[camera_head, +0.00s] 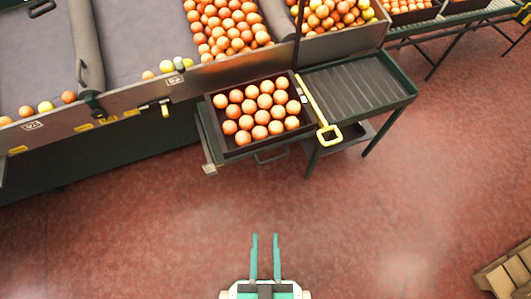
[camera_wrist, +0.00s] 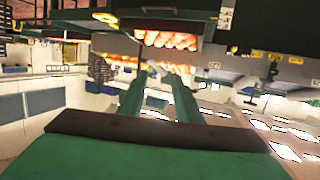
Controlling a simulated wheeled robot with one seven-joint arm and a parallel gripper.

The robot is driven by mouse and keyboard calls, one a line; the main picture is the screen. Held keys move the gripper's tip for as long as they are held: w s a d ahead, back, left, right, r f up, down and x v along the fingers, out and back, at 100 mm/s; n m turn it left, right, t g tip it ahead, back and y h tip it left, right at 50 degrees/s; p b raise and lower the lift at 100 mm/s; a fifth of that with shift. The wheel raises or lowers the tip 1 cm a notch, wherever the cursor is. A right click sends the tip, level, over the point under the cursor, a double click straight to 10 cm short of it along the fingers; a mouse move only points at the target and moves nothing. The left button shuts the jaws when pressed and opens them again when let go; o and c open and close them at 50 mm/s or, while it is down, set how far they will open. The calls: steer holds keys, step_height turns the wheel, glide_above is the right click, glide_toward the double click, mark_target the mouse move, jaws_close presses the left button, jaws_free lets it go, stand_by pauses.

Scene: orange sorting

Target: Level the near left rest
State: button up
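A dark crate (camera_head: 232,155) filled with oranges stands on a green-framed stand against the sorting table's front. A small grey piece (camera_head: 209,169) sticks out at the stand's near left corner. I cannot tell for sure which part is the near left rest, or whether it is level. A yellow bar with a loop handle (camera_head: 329,138) lies along the crate's right side. My gripper (camera_head: 265,238) is at the bottom centre of the head view, over the floor, well short of the stand. Its two teal fingers are apart with nothing between them; they also show in the wrist view (camera_wrist: 158,80).
A ribbed, empty dark shelf (camera_head: 360,85) joins the crate's right side. The sorting table (camera_head: 140,100) holds oranges and a few yellow fruits. A wooden crate (camera_head: 508,272) sits at the lower right. The red floor (camera_head: 400,210) between is clear.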

steer(key=shift+o, duration=0.2)
steer(key=m+g+y, duration=0.3)
steer(key=m+y, duration=0.7)
steer(key=y, duration=0.2)
glide_toward(274, 158)
steer(key=x, duration=0.6)
steer(key=f+x, duration=0.1)
steer(key=x, duration=0.3)
steer(key=shift+a, duration=0.1)
jaws_close()
